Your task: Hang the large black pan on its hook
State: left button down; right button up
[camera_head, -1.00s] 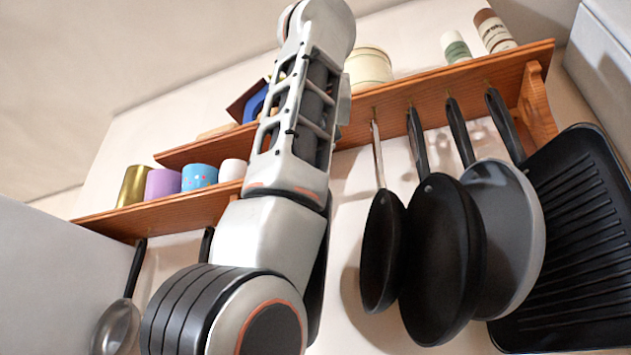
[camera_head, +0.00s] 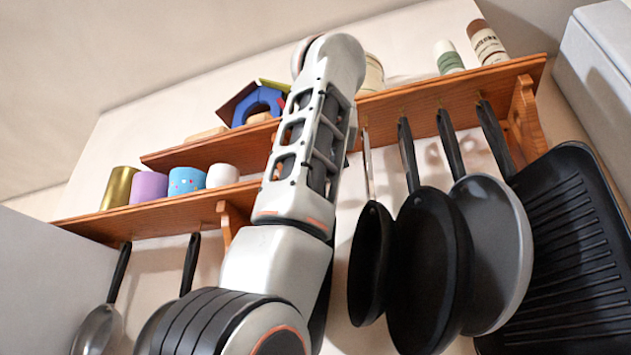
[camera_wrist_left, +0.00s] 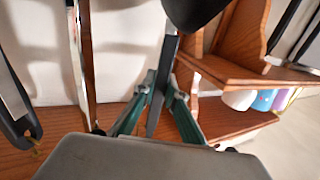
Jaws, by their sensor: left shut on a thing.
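In the left wrist view my left gripper (camera_wrist_left: 160,105) is shut on the dark handle (camera_wrist_left: 165,75) of a black pan. Only part of the black pan body (camera_wrist_left: 195,10) shows, at the top edge of that view. The handle's end lies close to the wooden shelf; I cannot tell whether it is on a hook. In the head view my left arm covers the gripper and most of this pan. My right gripper is not in view.
A smaller black pan (camera_head: 370,265), a larger black pan (camera_head: 430,270), a grey pan (camera_head: 497,250) and a griddle (camera_head: 575,250) hang right of my arm from the upper shelf (camera_head: 440,92). Mugs (camera_head: 147,188) stand on the lower shelf (camera_head: 140,222), with utensils (camera_head: 97,330) hanging below.

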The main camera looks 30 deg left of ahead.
pick_arm(q)
jog(key=shift+w+d, duration=0.2)
jog(key=shift+d, duration=0.2)
jog(key=shift+w+f, duration=0.1)
jog(key=shift+w, duration=0.05)
jog(key=shift+w+d+f, duration=0.1)
jog(key=shift+d+f, duration=0.05)
jog(key=shift+f, duration=0.2)
jog(key=c, duration=2)
grip_release()
